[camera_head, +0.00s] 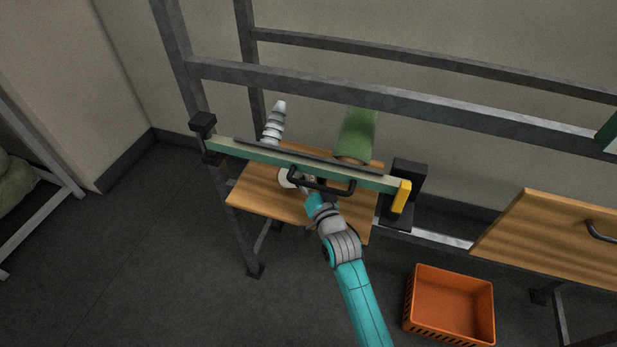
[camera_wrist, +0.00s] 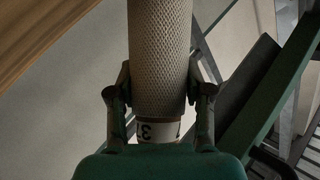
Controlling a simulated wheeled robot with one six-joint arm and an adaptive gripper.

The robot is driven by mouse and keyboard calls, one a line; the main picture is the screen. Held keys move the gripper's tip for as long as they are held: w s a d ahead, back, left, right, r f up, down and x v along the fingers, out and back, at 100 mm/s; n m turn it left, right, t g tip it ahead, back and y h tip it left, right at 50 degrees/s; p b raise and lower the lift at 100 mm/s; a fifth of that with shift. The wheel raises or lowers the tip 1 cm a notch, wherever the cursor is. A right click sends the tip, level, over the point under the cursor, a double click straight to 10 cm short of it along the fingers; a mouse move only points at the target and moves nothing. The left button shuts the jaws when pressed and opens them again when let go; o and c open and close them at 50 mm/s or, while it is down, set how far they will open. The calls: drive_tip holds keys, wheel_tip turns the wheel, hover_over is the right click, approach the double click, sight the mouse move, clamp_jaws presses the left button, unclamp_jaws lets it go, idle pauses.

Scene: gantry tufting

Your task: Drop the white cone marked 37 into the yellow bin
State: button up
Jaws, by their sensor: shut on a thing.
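In the wrist view, my gripper (camera_wrist: 160,105) is shut on a pale cone (camera_wrist: 160,55) with a meshed surface, one finger on each side. In the head view, a small white part of the cone (camera_head: 286,178) shows beside the gripper. No yellow bin is in view.
An orange bin (camera_head: 449,309) stands on the floor at lower right. A green cone (camera_head: 357,134) and a pale ribbed piece (camera_head: 275,122) stand behind the crossbar (camera_head: 250,152). A wooden board (camera_head: 265,203) lies below. A black stand with a yellow block (camera_head: 401,197) is at right.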

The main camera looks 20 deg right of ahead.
drive_tip(key=shift+f, duration=0.1)
drive_tip(key=o, duration=1.4)
drive_tip(key=s, duration=1.2)
drive_tip(key=shift+d, duration=0.2)
